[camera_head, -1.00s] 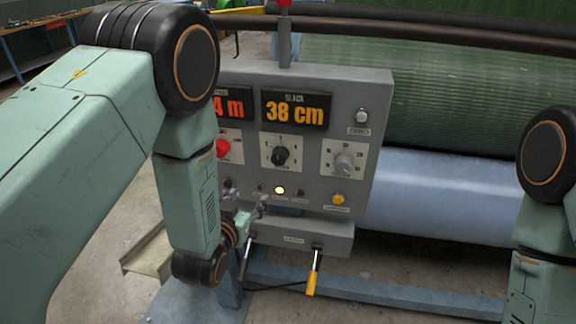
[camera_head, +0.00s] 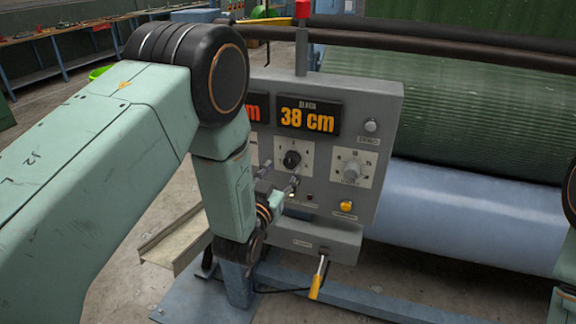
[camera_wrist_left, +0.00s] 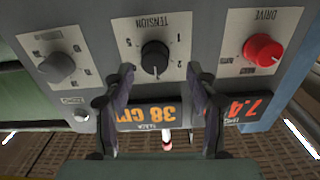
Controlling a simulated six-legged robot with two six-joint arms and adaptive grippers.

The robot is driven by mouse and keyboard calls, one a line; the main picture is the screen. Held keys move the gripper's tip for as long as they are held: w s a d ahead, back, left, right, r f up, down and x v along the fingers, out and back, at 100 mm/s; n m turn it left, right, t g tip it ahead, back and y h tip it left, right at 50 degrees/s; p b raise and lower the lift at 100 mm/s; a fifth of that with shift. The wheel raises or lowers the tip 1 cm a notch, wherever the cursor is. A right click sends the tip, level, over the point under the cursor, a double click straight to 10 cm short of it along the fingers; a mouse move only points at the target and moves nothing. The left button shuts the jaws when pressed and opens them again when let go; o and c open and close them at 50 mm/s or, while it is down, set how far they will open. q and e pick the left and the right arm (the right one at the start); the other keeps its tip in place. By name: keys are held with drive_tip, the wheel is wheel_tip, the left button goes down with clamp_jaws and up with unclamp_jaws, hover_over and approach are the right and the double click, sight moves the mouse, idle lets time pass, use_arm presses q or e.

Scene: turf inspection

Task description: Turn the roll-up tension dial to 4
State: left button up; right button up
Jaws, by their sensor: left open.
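The tension dial is a black knob (camera_head: 292,159) on a white numbered plate on the grey control panel (camera_head: 385,105). In the left wrist view, which is upside down, the dial (camera_wrist_left: 155,57) sits under the word TENSION, between and beyond my fingertips. Its exact setting is too small to read. My left gripper (camera_head: 280,184) is open and empty, just below and in front of the dial in the head view. Its two fingers (camera_wrist_left: 160,74) are spread apart in the wrist view, with no clear contact with the dial. My right gripper is out of view.
A grey knob (camera_head: 351,170) is right of the dial. A red DRIVE knob (camera_wrist_left: 262,50) flanks its other side. The slack display (camera_head: 308,117) reads 38 cm. A yellow button (camera_head: 346,206) and yellow-handled lever (camera_head: 318,278) are below. The green turf roll (camera_head: 450,115) is behind.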

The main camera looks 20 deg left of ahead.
sight(290, 164)
use_arm(q)
drive_tip(key=w, duration=0.1)
drive_tip(key=w+d, duration=0.1)
drive_tip(key=w, duration=0.1)
drive_tip(key=shift+w+d+r, duration=0.15)
drive_tip(key=shift+r, duration=0.1)
drive_tip(key=shift+w+f, duration=0.1)
drive_tip(key=shift+w, duration=0.15)
drive_tip(key=shift+w+a+f, duration=0.1)
drive_tip(key=shift+a+f, duration=0.05)
drive_tip(key=shift+a, duration=0.25)
drive_tip(key=shift+d, duration=0.1)
drive_tip(key=shift+c, duration=0.6)
drive_tip(key=shift+s+d+r, duration=0.2)
drive_tip(key=shift+d, duration=0.05)
drive_tip(key=c, duration=0.3)
drive_tip(key=shift+a+f, duration=0.1)
drive_tip(key=shift+a, duration=0.15)
drive_tip(key=c, duration=0.4)
drive_tip(key=shift+d, duration=0.15)
drive_tip(key=c, duration=0.3)
drive_tip(key=shift+c, duration=0.2)
